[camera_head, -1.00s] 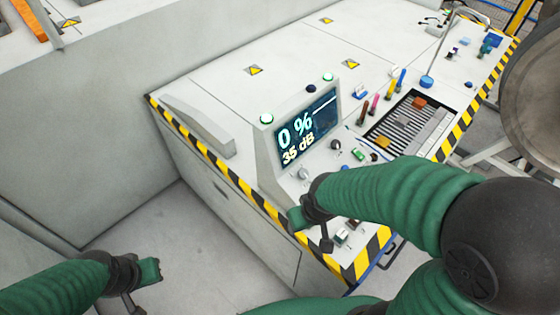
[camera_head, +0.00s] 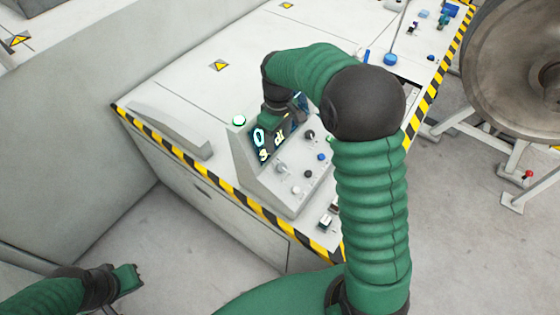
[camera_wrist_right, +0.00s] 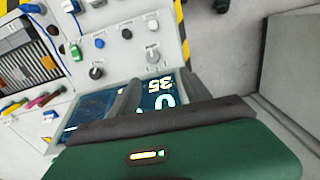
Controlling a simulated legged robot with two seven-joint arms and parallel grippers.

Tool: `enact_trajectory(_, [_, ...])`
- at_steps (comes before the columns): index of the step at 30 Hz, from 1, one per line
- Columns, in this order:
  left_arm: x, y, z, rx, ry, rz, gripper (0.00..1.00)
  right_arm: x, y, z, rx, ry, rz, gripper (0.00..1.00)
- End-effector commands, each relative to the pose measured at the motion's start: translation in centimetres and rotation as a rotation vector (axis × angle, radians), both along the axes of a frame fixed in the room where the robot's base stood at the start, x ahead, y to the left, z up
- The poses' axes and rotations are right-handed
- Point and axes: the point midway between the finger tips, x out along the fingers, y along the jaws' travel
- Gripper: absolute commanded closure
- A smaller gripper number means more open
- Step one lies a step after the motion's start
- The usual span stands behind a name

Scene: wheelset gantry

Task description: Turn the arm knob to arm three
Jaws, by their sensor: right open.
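The sloped control panel (camera_head: 270,185) carries several knobs beside a lit screen (camera_head: 262,143). A dark knob (camera_head: 309,134) and a light grey knob (camera_head: 282,168) stand on it; the right wrist view also shows the dark knob (camera_wrist_right: 96,73) and the light grey knob (camera_wrist_right: 152,54). I cannot read which one is the arm knob. My right gripper (camera_head: 277,122) is open over the screen, hiding part of it, and apart from the knobs. My left gripper (camera_head: 132,277) is low at the left, far from the panel; its jaws are unclear.
Blue (camera_head: 321,157) and white (camera_head: 295,190) buttons sit close to the knobs. Small switches (camera_head: 327,221) lie near the striped front edge. My right arm covers the bench's right part. A large metal wheel (camera_head: 515,60) stands at the right.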

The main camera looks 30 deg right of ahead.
Motion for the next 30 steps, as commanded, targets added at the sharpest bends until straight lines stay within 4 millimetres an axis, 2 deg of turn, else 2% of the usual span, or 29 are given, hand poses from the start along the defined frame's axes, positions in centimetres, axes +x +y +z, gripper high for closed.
enact_trajectory(1, [0.0,0.0,0.4,0.000,0.000,0.000,1.00,0.7,-0.9,0.5,0.002,0.012,0.017,0.44])
enact_trajectory(4, [0.0,0.0,0.5,0.000,0.000,0.000,1.00,1.2,-1.6,0.7,0.006,0.025,0.041,0.44])
enact_trajectory(8, [0.0,0.0,0.6,0.000,0.000,0.000,1.00,1.2,-1.6,-0.7,0.006,0.028,0.044,0.44])
enact_trajectory(24, [0.0,0.0,2.6,0.000,0.000,0.000,1.00,1.1,-1.6,-13.7,0.006,0.028,0.043,0.44])
enact_trajectory(30, [0.0,0.0,2.8,0.000,0.000,0.000,1.00,1.1,-1.7,-15.9,0.005,0.025,0.043,0.44])
